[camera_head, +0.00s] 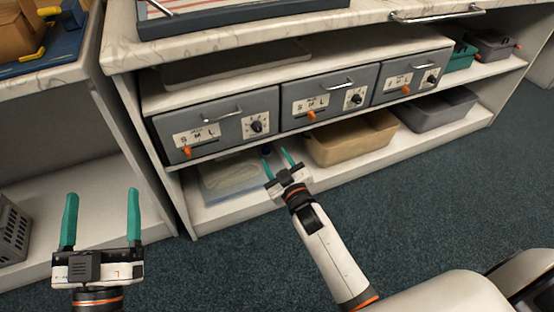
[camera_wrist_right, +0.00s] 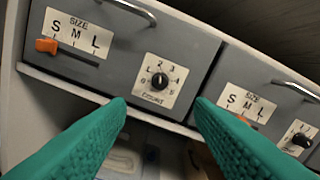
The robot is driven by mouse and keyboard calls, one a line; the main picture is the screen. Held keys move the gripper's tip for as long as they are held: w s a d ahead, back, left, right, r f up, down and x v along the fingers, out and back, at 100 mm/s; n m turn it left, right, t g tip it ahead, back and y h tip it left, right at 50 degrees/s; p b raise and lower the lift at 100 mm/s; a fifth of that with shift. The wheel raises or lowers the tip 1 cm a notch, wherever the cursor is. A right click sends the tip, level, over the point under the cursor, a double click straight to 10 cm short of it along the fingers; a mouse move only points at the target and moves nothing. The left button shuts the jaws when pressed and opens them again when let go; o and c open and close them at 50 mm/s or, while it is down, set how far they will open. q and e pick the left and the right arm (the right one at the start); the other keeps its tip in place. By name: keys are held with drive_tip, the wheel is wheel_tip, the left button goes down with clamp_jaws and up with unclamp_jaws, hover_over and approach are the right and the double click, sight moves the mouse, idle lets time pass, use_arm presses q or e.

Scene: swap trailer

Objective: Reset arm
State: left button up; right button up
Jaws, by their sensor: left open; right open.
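My left gripper (camera_head: 101,222) is open and empty at the lower left, with its green fingers pointing up. My right gripper (camera_head: 278,162) is open at the lower shelf, in front of the grey drawer units, with nothing seen between its fingers. In the right wrist view, its two green fingers (camera_wrist_right: 160,115) stand apart below the drawer fronts. The left drawer unit (camera_head: 218,122) has a handle, an orange size slider (camera_wrist_right: 47,46) and a black count dial (camera_wrist_right: 160,81). The middle drawer unit (camera_head: 323,97) and right drawer unit (camera_head: 411,79) look alike.
A clear bin (camera_head: 225,175), a tan bin (camera_head: 352,140) and a grey bin (camera_head: 437,110) stand on the lower shelf. A teal bin (camera_head: 461,55) is at the upper right. A marble counter (camera_head: 230,40) overhangs the shelves. The carpet (camera_head: 420,190) in front is clear.

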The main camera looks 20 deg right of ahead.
idle(0.5)
